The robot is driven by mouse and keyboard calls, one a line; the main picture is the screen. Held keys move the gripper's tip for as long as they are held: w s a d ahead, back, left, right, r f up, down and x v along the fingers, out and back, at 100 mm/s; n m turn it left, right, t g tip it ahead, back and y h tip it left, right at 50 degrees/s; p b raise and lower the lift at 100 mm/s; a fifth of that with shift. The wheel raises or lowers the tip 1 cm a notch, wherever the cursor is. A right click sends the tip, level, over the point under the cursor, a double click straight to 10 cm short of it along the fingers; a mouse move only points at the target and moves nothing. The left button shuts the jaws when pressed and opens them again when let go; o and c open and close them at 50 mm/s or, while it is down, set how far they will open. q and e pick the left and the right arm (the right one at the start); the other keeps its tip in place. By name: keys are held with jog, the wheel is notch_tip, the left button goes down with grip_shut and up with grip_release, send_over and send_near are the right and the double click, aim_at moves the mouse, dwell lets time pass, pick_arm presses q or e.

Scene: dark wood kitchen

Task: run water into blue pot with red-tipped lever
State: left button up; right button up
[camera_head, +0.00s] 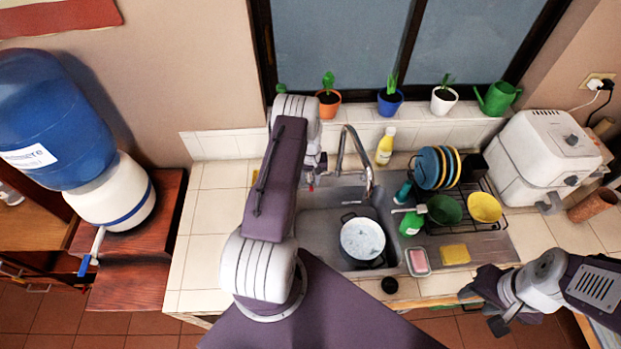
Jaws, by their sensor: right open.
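The pot (362,240) sits in the sink basin. It has a dark rim and handles and a pale, speckled inside; I cannot tell whether that is water. The curved metal faucet (359,150) stands behind it, its spout end above the back of the pot. A small red spot, perhaps the lever tip (311,187), shows beside my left gripper (317,168). My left arm reaches over the counter and hides most of that gripper, so its jaws cannot be made out. My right gripper (480,308) is open and empty near the counter's front right edge.
A dish rack with plates (432,167) and bowls stands right of the sink. A green bottle (411,222), pink sponge dish (418,262) and yellow sponge (455,254) are near the pot. A yellow bottle (385,146) stands behind. The left counter (208,225) is clear.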

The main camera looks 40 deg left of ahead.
pick_arm(q)
jog(key=shift+c, duration=0.3)
jog(key=shift+w, duration=0.1)
grip_shut()
dwell(0.9)
